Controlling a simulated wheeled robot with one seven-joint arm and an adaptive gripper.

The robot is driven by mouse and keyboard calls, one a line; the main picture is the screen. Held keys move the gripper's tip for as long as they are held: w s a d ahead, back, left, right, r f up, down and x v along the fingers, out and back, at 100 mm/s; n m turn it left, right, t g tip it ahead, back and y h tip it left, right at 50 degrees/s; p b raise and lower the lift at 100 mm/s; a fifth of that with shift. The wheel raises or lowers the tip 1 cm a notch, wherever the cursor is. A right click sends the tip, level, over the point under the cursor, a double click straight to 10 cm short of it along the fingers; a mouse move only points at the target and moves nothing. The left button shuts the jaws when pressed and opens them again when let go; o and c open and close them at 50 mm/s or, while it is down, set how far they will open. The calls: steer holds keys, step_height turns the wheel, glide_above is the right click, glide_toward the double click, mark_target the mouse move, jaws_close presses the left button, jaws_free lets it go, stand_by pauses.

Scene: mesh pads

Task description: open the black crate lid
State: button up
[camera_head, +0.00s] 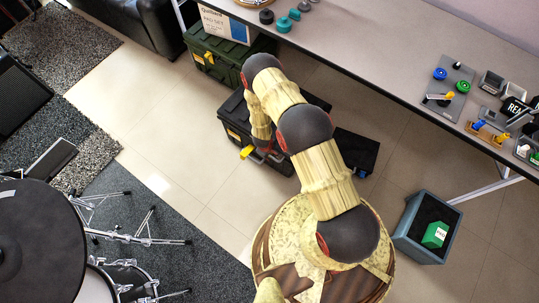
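The black crate (232,108) stands on the tiled floor, partly under the long table, in the head view. A yellow latch (247,152) shows on its near side. My arm crosses over the crate and hides much of its top and front, so how the lid sits cannot be made out fully; the visible part looks flat and closed. My gripper (264,147) points down at the crate's near edge, just right of the yellow latch. Its fingers are dark and small against the black crate, and I cannot tell whether they touch it or are open.
A green crate (205,43) stands behind the black one. A low black box (357,143) lies to the right of my arm. A grey bin (413,245) with a green block stands further right. The long table (380,60) overhangs behind; tiled floor at left is clear.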

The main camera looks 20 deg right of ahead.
jaws_close()
stand_by(0.4)
steer(key=shift+r, duration=0.1)
